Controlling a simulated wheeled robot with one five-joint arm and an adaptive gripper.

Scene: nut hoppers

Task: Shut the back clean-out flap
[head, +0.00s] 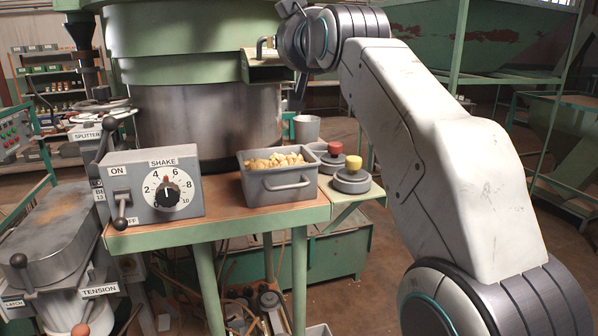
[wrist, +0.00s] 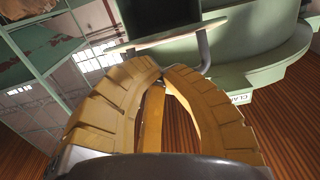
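The clean-out flap (head: 268,73) is a green plate at the side of the large green hopper (head: 190,35). It stands out from the body, open, with a dark gap showing. In the wrist view the flap (wrist: 140,44) is a pale edge beside a dark opening, and the grey handle (wrist: 204,50) runs behind my fingers. My gripper (wrist: 162,72) has its yellow fingertips nearly together, just in front of the handle. Nothing is visibly held, and contact with the handle cannot be told.
Green frame posts (head: 459,45) stand at the right. A partly hidden label (wrist: 240,98) lies beside the flap.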

